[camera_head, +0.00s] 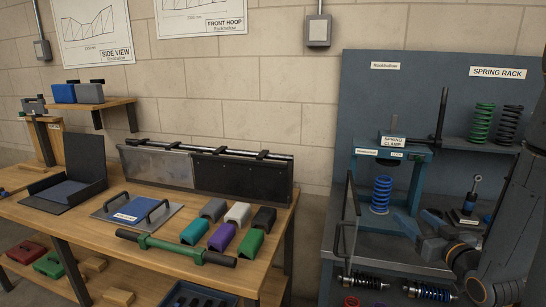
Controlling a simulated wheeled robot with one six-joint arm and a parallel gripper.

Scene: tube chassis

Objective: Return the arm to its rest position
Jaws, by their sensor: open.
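My arm comes in from the right edge as dark links, bent down over the right-hand bench. My gripper (418,232) is at its end, low over the bench top, and looks open with nothing between its fingers. Its outline partly blends with the blue-grey bench. A blue spring (381,195) stands upright in the spring clamp (392,158), to the left of and behind my gripper and apart from it.
The spring rack (440,70) holds a green spring (482,122) and a black spring (509,125). Coil-over shocks (362,281) lie on the shelf below. The wooden bench (75,232) at left carries coloured blocks (222,236) and a green bar (175,249). A gap separates the benches.

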